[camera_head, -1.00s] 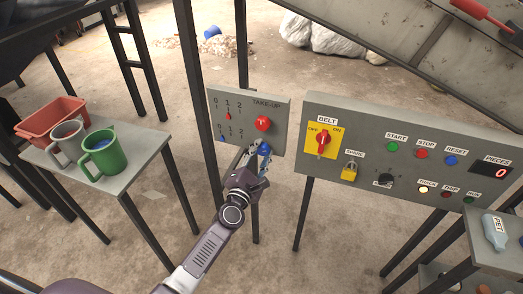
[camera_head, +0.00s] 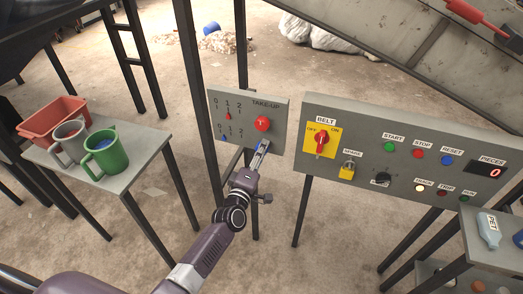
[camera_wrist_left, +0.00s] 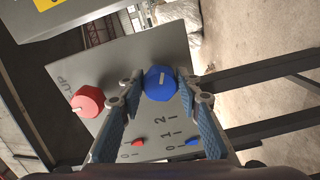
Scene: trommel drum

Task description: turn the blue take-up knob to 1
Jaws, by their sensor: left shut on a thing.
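The blue take-up knob (camera_wrist_left: 160,83), with a pale mark on its face, sits on the grey take-up panel (camera_wrist_left: 120,60). My left gripper (camera_wrist_left: 158,86) is shut on the knob, one finger on each side. In the head view, the left gripper (camera_head: 262,148) mostly covers the knob below the red knob (camera_head: 262,123). The blue pointer (camera_wrist_left: 192,143) stands at or close to 0 on its 0-1-2 scale; it also shows in the head view (camera_head: 224,138). The red pointer (camera_head: 228,116) stands near 1. The right gripper is not in view.
The belt panel (camera_head: 340,105) with switch, padlock and buttons stands to the right. A table (camera_head: 140,150) at left holds a red bin (camera_head: 55,118), a grey mug (camera_head: 70,145) and a green mug (camera_head: 106,158). Dark posts stand behind the take-up panel.

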